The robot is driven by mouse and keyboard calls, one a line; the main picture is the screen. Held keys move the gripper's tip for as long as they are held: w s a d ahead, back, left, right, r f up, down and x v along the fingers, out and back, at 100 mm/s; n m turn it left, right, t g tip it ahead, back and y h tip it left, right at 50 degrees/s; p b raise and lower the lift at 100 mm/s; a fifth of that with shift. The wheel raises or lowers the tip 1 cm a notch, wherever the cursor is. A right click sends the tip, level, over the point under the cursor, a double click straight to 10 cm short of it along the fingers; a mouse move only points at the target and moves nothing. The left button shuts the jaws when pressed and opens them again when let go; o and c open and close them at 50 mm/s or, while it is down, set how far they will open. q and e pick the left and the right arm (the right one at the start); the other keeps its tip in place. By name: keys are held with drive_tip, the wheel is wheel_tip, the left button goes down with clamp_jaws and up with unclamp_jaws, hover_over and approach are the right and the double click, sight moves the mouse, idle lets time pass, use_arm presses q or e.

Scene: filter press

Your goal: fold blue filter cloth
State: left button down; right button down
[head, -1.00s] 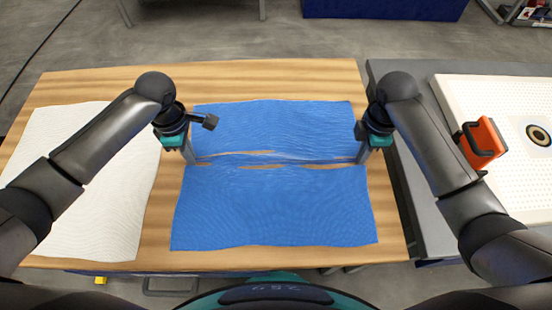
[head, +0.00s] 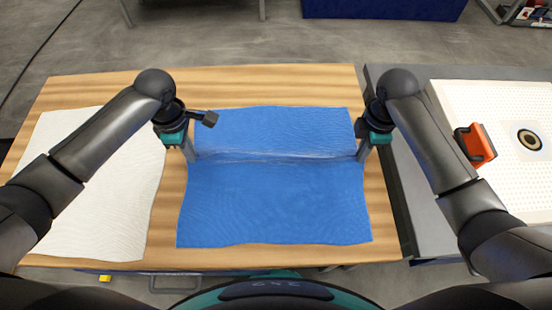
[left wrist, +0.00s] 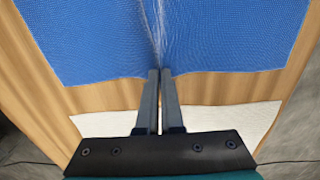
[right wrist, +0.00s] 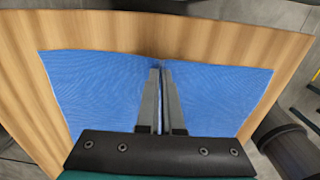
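The blue filter cloth (head: 275,205) lies on the wooden table, with a low crease or ridge running left to right across it between my grippers. My left gripper (head: 193,160) is at the left end of this ridge, its fingers nearly together on the cloth edge, as the left wrist view (left wrist: 161,72) shows. My right gripper (head: 361,160) is at the right end, its fingers likewise closed on the cloth edge in the right wrist view (right wrist: 161,68). The cloth spreads flat on both sides of the ridge. The cloth between the fingertips is mostly hidden.
A white cloth (head: 100,205) lies on the wooden table (head: 260,83) to the left, partly under my left arm. At the right, a grey bench (head: 405,200) carries a white perforated plate (head: 500,105) with a dark-ringed hole and an orange-handled tool (head: 476,146).

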use_arm(q)
drive_tip(key=shift+r+p, duration=0.35)
drive_tip(key=shift+r, duration=0.3)
use_arm(e)
drive_tip(key=shift+r, duration=0.65)
use_arm(q)
drive_tip(key=shift+r, duration=0.1)
